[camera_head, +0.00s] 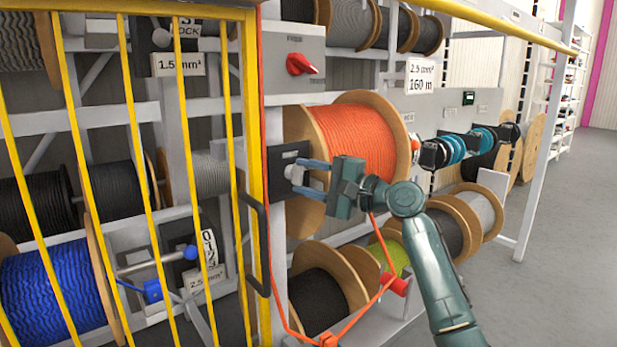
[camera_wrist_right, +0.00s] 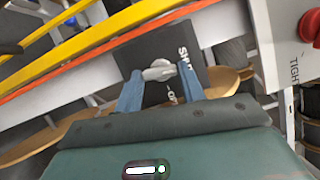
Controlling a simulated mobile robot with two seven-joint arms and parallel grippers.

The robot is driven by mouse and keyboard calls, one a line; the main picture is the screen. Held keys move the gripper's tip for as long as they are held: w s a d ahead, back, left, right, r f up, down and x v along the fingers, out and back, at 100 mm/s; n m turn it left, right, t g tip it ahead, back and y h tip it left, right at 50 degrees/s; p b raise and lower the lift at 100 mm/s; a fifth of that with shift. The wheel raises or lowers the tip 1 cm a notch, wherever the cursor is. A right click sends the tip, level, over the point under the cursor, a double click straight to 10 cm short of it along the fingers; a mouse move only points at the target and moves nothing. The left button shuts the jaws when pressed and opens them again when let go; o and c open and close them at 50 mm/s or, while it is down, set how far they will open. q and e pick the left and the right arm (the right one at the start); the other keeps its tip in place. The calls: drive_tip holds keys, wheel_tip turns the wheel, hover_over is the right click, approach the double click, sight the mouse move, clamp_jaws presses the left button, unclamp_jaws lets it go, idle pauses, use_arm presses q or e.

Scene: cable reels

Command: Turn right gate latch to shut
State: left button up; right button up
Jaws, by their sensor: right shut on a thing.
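The right gate latch (camera_head: 294,172) is a light grey turning knob on a dark square plate (camera_head: 279,158) on the grey post beside the yellow gate (camera_head: 252,120). My right gripper (camera_head: 306,176) reaches it from the right, its blue fingers on either side of the knob. In the wrist view the fingers of my right gripper (camera_wrist_right: 160,82) are shut on the latch knob (camera_wrist_right: 159,73). White lettering shows on the dark plate (camera_wrist_right: 150,92), partly hidden, with "SHU" readable. My left gripper is in neither view.
A grey box with a red knob (camera_head: 300,64) sits above the latch. An orange cable reel (camera_head: 355,135) stands right behind my gripper. A red-orange strap (camera_head: 282,310) hangs below. Open floor (camera_head: 570,220) lies to the right.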

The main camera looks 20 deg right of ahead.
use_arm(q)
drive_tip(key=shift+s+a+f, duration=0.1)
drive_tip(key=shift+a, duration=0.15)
use_arm(e)
drive_tip(key=shift+r+n, duration=0.15)
drive_tip(key=shift+n, duration=0.65)
drive_tip(key=shift+g, duration=0.3)
drive_tip(key=o, duration=1)
drive_tip(key=shift+c, duration=0.2)
use_arm(q)
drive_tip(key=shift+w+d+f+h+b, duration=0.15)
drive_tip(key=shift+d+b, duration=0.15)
drive_tip(key=shift+b, duration=0.3)
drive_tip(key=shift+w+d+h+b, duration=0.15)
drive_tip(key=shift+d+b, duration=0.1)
drive_tip(key=shift+b, duration=0.35)
use_arm(e)
drive_tip(key=v, duration=1.3)
